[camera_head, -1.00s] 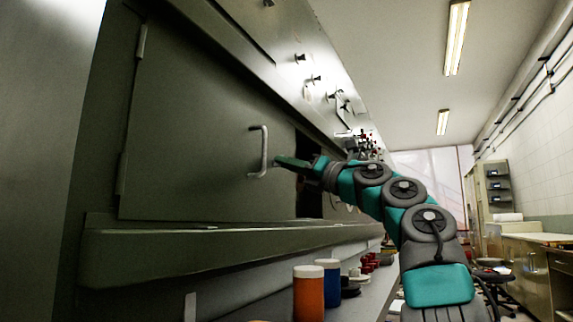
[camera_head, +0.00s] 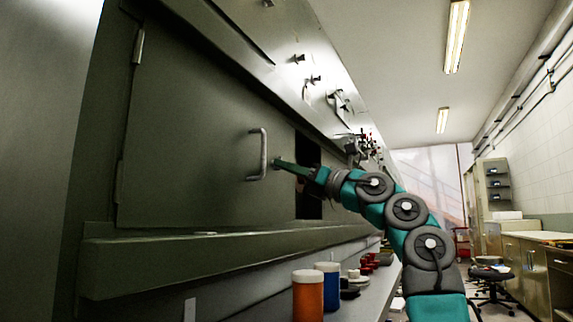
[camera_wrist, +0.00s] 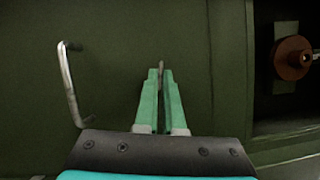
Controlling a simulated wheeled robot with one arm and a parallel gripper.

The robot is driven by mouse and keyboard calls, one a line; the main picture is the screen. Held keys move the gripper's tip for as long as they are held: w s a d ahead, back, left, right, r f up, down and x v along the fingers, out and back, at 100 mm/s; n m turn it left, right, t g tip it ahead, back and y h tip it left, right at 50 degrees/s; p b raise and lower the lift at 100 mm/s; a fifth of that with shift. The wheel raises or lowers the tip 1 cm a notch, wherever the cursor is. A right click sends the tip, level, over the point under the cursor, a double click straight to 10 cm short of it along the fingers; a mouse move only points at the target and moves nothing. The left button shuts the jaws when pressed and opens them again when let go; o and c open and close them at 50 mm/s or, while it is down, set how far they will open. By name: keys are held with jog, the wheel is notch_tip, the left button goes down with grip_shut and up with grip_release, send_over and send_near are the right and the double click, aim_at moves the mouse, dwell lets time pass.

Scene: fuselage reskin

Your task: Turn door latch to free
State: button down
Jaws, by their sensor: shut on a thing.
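The door (camera_head: 200,130) is a dark green metal panel, standing flat in its frame. Its pale bar handle (camera_head: 258,155) is upright near its right side and also shows at the left in the wrist view (camera_wrist: 70,85). The door latch (camera_wrist: 161,66) is a small, narrow, upright piece between my fingertips, to the right of the handle. My gripper (camera_head: 276,163) has its green fingers against the door face, apart from the handle. In the wrist view my gripper (camera_wrist: 161,74) is shut on the latch. The fingertips hide most of the latch, so its turn angle is hard to judge.
A dark opening (camera_head: 308,178) lies right of the door, with a reddish-brown round part (camera_wrist: 293,58) inside. A green ledge (camera_head: 180,255) runs below the door. An orange jar (camera_head: 307,295) and a blue jar (camera_head: 328,285) stand on the bench below.

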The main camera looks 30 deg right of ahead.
jog(key=shift+w+n+g+y+p, duration=0.1)
jog(key=shift+n+g+y+p, duration=0.65)
jog(key=shift+n, duration=0.75)
jog(key=shift+n+p, duration=0.3)
jog(key=c, duration=1)
grip_release()
jog(key=shift+t, duration=0.25)
jog(key=shift+b+v, duration=1)
jog(key=shift+v, duration=2.95)
jog(key=shift+d, duration=0.1)
